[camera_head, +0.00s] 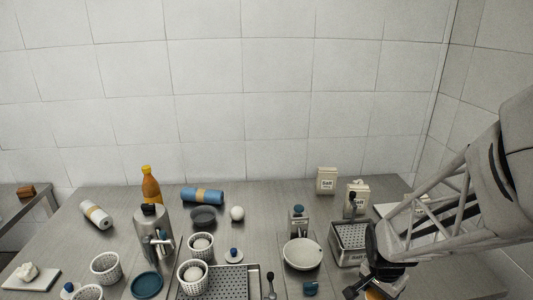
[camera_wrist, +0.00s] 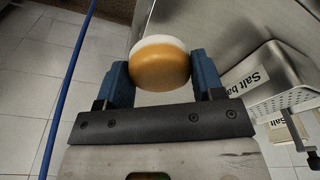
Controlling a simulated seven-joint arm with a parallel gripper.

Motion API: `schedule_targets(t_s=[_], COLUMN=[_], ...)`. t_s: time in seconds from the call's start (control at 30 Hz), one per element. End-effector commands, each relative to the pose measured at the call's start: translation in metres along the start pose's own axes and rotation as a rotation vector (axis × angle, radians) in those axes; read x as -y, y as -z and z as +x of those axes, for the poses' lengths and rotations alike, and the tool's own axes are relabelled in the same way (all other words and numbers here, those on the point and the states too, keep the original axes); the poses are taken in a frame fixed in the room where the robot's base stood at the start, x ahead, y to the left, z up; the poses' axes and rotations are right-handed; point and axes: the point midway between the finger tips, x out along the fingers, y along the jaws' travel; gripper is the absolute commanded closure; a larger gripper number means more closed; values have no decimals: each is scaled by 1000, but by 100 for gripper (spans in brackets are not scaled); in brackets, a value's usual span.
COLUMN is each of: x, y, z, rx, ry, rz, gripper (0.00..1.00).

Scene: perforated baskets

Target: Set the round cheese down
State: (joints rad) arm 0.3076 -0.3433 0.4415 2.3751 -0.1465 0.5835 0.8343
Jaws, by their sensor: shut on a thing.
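The round cheese (camera_wrist: 160,66), orange-tan with a pale top, is gripped from both sides between the blue fingers of my gripper (camera_wrist: 160,78) in the wrist view. In the head view my gripper (camera_head: 370,284) is at the lower right, in front of the metal salt bath (camera_head: 350,258). A tan patch, likely the cheese, shows at the bottom edge there, partly hidden by the gripper. The salt bath's labelled wall (camera_wrist: 250,72) is to the right of the cheese in the wrist view, apart from it. I cannot tell what is directly beneath the cheese.
A perforated tray (camera_head: 247,284), a white bowl (camera_head: 302,255) and white perforated baskets (camera_head: 106,268) are on the counter. Salt packs (camera_head: 327,180) stand behind the bath.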

Motion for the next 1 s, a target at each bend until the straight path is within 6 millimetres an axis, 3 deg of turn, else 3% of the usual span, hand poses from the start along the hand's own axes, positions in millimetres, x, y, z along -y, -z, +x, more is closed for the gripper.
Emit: schedule_targets(t_s=[0.5,1.0], x=[39,44], y=[46,51], z=[11,13], rx=[0,0], ry=[0,0], rz=[0,0], gripper=[63,63])
